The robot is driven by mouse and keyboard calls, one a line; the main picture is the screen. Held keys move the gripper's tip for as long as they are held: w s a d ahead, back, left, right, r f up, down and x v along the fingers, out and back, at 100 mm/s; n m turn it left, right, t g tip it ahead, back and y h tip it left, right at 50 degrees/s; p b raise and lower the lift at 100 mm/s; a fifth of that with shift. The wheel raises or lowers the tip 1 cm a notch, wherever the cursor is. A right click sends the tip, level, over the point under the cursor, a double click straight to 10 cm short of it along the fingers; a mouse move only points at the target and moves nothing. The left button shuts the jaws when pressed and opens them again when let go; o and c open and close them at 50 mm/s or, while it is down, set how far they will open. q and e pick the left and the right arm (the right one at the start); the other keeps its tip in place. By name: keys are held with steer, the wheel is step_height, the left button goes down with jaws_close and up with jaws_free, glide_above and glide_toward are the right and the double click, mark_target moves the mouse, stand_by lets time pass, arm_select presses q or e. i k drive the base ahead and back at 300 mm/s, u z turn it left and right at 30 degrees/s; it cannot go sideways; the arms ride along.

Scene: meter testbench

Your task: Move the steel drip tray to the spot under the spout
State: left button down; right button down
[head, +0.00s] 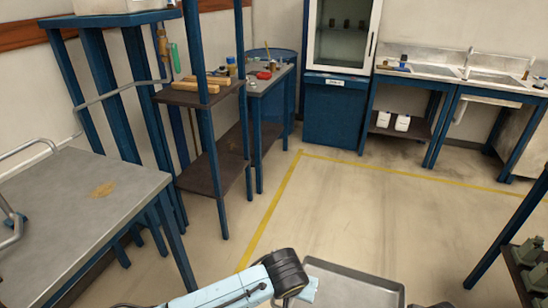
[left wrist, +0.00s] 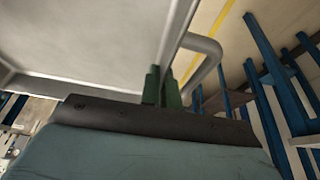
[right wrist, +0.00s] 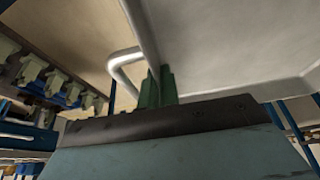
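The steel drip tray (head: 352,288) is a shallow grey tray with a raised rim and looped side handles, seen at the bottom of the head view. It fills much of the left wrist view (left wrist: 85,40) and the right wrist view (right wrist: 225,50). My left gripper (left wrist: 160,85) has its green fingers closed on the tray's side edge by a handle. My right gripper (right wrist: 157,88) is closed the same way on the opposite side. The tray is held above the floor and looks empty. I cannot identify the spot under the spout.
A grey-topped table (head: 75,215) stands at left, with a brown shelf rack (head: 205,95) behind it. A blue cabinet (head: 335,110) and sink benches (head: 480,85) line the back. A bench with green devices (head: 530,265) is at right. The floor (head: 370,215) ahead is clear.

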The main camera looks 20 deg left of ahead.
mark_target(102, 190)
steer(key=i, duration=1.65)
steer(key=u, duration=3.1)
